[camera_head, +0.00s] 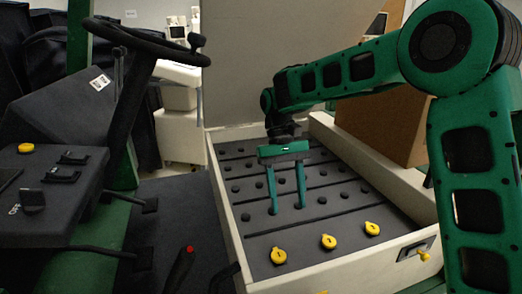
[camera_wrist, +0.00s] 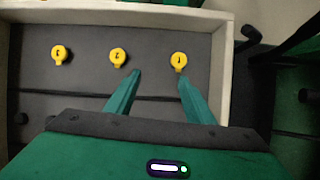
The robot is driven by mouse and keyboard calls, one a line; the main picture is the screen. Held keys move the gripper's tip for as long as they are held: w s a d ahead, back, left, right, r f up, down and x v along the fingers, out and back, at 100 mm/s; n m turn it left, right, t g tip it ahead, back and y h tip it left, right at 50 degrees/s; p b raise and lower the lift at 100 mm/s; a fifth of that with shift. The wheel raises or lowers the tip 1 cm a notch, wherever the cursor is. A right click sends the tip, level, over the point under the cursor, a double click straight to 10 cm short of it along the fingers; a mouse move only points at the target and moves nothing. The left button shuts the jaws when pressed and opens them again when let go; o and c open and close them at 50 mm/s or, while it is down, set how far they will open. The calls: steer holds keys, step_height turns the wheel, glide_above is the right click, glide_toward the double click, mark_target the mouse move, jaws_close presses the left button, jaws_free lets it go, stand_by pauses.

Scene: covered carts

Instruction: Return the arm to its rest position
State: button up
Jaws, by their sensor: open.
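My green arm reaches in from the right in the head view, and my gripper (camera_head: 287,208) points down over the open cart. Its two fingers are apart with nothing between them. In the wrist view my gripper (camera_wrist: 158,74) shows its fingers spread, with the tips near two of the yellow numbered knobs. The cart's tray (camera_head: 232,236) has a cream rim and a dark panel with rows of black knobs. Three yellow knobs stand along its near edge: the left one (camera_head: 278,255), the middle one (camera_head: 329,242) and the right one (camera_head: 372,229). I cannot tell how high the fingertips are above the panel.
The raised cream lid (camera_head: 262,60) stands behind the tray. A brown box (camera_head: 385,112) is at the right. A steering wheel (camera_head: 140,38) and dark console (camera_head: 50,215) are at the left. A yellow key-like piece (camera_head: 424,255) sits on the tray's front.

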steer(key=s+d+r+m+t, duration=0.1)
steer(key=s+d+m, duration=0.15)
steer(key=d, duration=0.45)
steer(key=s+d+r+m+t, duration=0.15)
steer(key=s+d, duration=0.25)
steer(key=d, duration=0.4)
steer(key=s+d+r+m, duration=0.1)
steer(key=s+d, duration=0.2)
steer(key=d, duration=0.4)
steer(key=s+d+f+m+t, duration=0.1)
steer(key=s+d+f+m, duration=0.1)
steer(key=s+d, duration=0.3)
steer(key=s+d+f+m+t+y, duration=0.1)
steer(key=s+d, duration=0.4)
steer(key=s, duration=0.8)
steer(key=shift+d+f+m+y, duration=0.3)
steer(key=shift+f+m, duration=0.1)
steer(key=shift+f, duration=0.2)
steer(key=shift+t, duration=0.25)
steer(key=shift+w+f, duration=0.25)
steer(key=shift+w, duration=0.35)
